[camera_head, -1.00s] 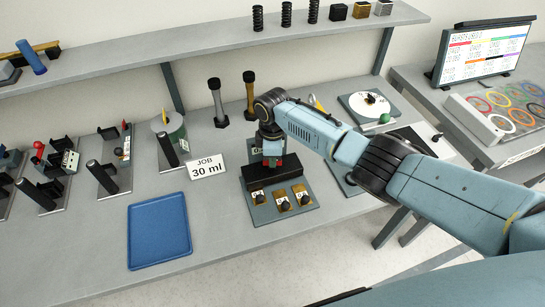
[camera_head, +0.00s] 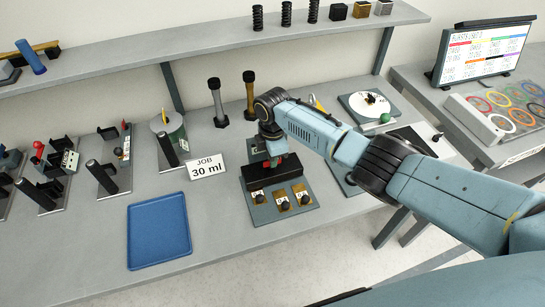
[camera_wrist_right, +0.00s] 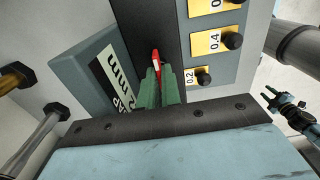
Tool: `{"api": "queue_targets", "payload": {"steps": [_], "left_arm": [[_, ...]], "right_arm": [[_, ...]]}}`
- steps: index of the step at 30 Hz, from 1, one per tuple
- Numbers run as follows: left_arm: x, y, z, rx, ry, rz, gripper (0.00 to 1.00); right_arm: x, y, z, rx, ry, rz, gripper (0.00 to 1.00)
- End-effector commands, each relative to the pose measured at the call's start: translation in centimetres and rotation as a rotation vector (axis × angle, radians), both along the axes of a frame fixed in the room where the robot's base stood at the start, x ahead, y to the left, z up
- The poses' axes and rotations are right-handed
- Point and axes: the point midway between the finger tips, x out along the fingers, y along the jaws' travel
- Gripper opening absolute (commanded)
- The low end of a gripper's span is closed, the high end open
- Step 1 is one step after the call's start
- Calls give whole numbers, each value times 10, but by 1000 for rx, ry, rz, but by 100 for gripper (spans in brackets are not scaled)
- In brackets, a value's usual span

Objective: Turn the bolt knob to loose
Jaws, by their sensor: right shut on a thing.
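My right gripper (camera_head: 275,152) points down over the rear of a test device with a long black block (camera_head: 262,178) on a grey base plate (camera_head: 262,214). In the right wrist view its green fingers (camera_wrist_right: 156,85) are shut on a red part (camera_wrist_right: 155,57) beside the black block, which may be the bolt knob. The fingers hide most of it, and no loose mark is readable. Black knobs on gold plates (camera_head: 281,202) line the front of the base. My left gripper (camera_wrist_right: 269,98) shows small at the right of the right wrist view, its fingers apart and empty.
A blue tray (camera_head: 159,229) and a "JOB 30 ml" sign (camera_head: 206,167) are left of the device. Two dark-topped posts (camera_head: 216,103) stand behind it. A round white dial (camera_head: 370,104) is behind to the right. The bench front is clear beside the tray.

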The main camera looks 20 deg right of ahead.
Motion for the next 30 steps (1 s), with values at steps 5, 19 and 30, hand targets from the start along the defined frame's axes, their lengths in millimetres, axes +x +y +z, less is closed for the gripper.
{"api": "queue_targets", "payload": {"steps": [5, 19, 30], "left_arm": [[0, 0, 0, 0, 0, 0, 36], [0, 0, 0, 0, 0, 0, 36], [0, 0, 5, 0, 0, 0, 36]], "right_arm": [[1, 2, 1, 3, -3, 3, 9], [0, 1, 3, 1, -2, 0, 27], [2, 0, 69, 1, -7, 2, 27]]}}
